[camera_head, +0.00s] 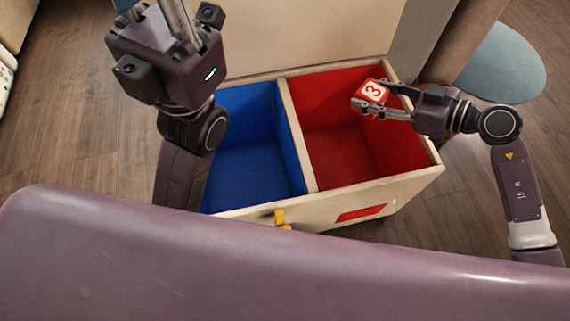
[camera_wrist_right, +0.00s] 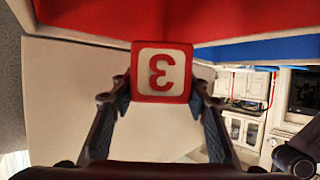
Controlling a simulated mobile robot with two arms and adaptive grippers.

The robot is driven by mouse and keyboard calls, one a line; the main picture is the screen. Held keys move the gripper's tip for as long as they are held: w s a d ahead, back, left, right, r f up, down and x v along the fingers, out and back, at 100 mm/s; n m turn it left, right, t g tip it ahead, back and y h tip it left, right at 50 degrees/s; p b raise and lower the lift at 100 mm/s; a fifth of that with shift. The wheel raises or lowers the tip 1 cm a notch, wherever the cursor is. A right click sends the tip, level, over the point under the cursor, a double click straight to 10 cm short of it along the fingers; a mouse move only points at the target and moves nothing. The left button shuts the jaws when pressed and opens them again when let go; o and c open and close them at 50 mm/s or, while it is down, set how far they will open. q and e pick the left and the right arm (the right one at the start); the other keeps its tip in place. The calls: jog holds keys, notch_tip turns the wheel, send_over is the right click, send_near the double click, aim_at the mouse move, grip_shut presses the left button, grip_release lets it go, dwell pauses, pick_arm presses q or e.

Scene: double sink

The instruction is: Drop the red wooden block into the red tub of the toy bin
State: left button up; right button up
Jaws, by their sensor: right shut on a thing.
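The red wooden block (camera_head: 372,91) has a white face with a red 3. My right gripper (camera_head: 381,100) is shut on it and holds it over the red tub (camera_head: 345,140), the right compartment of the toy bin. In the right wrist view the block (camera_wrist_right: 161,72) sits between the two fingertips (camera_wrist_right: 160,92). The red tub looks empty where I can see into it. My left gripper is not clearly seen; the left arm comes down at the left of the head view, and its fingers are out of sight.
The blue tub (camera_head: 245,150) is the left compartment, partly hidden by my left arm. A wooden divider (camera_head: 300,135) separates the tubs. A yellow piece (camera_head: 281,217) is at the bin's front edge. A round blue-grey seat or table (camera_head: 505,65) stands at the right.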

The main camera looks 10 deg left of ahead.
jog(key=o, duration=1.3)
jog(key=shift+d, duration=0.1)
jog(key=v, duration=1.2)
jog(key=shift+s, duration=0.1)
jog(key=shift+f, duration=0.1)
